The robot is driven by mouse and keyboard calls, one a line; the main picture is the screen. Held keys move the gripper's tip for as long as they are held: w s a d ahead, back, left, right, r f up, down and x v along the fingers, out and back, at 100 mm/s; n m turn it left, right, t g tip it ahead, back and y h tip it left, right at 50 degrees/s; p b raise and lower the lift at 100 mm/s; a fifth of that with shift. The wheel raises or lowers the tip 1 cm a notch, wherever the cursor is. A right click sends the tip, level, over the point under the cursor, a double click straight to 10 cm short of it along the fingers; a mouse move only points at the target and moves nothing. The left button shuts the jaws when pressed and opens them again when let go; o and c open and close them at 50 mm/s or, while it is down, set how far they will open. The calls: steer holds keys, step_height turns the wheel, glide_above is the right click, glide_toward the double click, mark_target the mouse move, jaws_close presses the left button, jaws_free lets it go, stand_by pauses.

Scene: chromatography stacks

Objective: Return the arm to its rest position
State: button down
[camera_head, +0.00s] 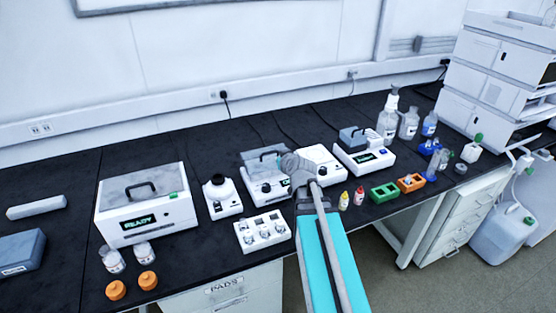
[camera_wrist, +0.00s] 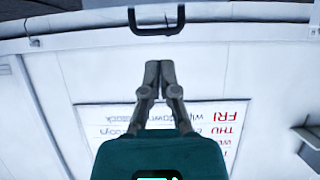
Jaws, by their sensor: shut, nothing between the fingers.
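My gripper shows in the wrist view (camera_wrist: 160,66) with its two fingertips together and nothing between them. The wrist view looks at a white wall with a printed chart (camera_wrist: 215,130) that appears upside down, and a dark handle (camera_wrist: 157,22) at the top edge. In the head view my arm reaches up from the bottom over the bench front, and its wrist end covers part of the small devices at the centre. The fingers cannot be made out in the head view.
The black bench (camera_head: 65,165) carries a white box reading READY (camera_head: 147,205), a white vial rack (camera_head: 263,232), a green rack (camera_head: 383,193), an orange rack (camera_head: 411,182) and glass bottles (camera_head: 387,122). A stacked instrument (camera_head: 490,85) stands at right. Two orange caps (camera_head: 147,280) lie at front left.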

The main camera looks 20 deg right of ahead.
stand_by(0.3)
steer(key=s+a+f+n+g+y+p, duration=0.1)
steer(key=s+a+f+g, duration=0.15)
steer(key=a, duration=0.35)
steer(key=s+a+f+g+y+p, duration=0.1)
steer(key=s+a+g+p, duration=0.15)
steer(key=s+a, duration=0.2)
steer(key=s+a+f+g+h+p, duration=0.1)
steer(key=s+a+g+p, duration=0.1)
steer(key=s+a+g, duration=0.5)
steer(key=shift+s+m+g+h, duration=0.3)
steer(key=shift+s+g, duration=0.1)
steer(key=shift+s, duration=1.65)
steer(key=shift+a+f, duration=0.1)
